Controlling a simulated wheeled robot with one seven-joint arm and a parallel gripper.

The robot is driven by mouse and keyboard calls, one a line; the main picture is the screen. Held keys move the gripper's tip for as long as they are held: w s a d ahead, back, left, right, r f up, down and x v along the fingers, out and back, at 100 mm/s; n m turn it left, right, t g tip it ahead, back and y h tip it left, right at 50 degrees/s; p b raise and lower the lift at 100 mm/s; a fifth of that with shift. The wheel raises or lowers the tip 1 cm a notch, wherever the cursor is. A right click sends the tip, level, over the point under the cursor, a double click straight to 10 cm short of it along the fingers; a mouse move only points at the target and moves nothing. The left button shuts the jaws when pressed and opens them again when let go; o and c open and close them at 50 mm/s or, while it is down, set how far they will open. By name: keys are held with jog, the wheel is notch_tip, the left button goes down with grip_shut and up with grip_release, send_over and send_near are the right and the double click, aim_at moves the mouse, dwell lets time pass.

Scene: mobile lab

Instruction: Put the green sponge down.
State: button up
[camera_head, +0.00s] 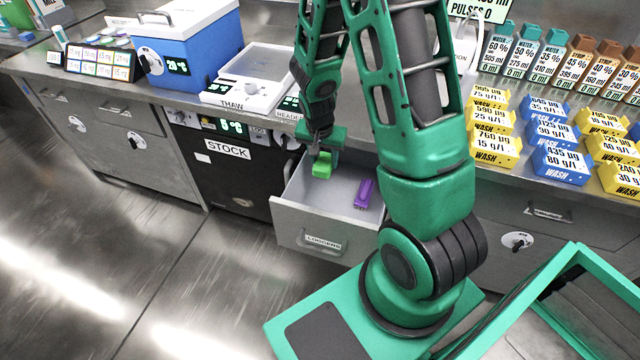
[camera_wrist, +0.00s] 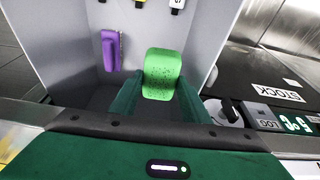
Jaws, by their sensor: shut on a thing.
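The green sponge (camera_head: 322,165) is a bright green block in my gripper (camera_head: 321,150), over the open drawer (camera_head: 325,208). In the wrist view the sponge (camera_wrist: 162,75) sits between the two green fingers of my gripper (camera_wrist: 160,100), which is shut on it. A purple object (camera_head: 365,193) lies inside the drawer on the right; it also shows in the wrist view (camera_wrist: 111,50), at the left. I cannot tell whether the sponge touches the drawer floor.
The drawer front carries a label reading LOGGERS (camera_head: 323,242). A black STOCK unit (camera_head: 228,165) stands left of the drawer. The counter above holds a blue box (camera_head: 190,45), a white THAW device (camera_head: 245,80), and yellow and blue labelled blocks (camera_head: 560,130). The drawer's middle has free room.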

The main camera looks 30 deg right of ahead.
jog(key=shift+s+d+f, duration=0.1)
jog(key=shift+d+f, duration=0.05)
jog(key=shift+f, duration=0.2)
notch_tip(320, 180, down, 14)
jog(key=shift+r, duration=0.2)
jog(key=shift+w+d, duration=0.35)
jog(key=shift+w+d+f, duration=0.3)
jog(key=shift+w+d, duration=0.2)
jog(key=shift+d, duration=0.15)
jog(key=shift+w+d+f, duration=0.3)
jog(key=shift+w+d, duration=0.2)
jog(key=shift+d, duration=0.1)
jog(key=shift+f, duration=0.1)
jog(key=o, duration=0.8)
jog(key=shift+o, duration=0.7)
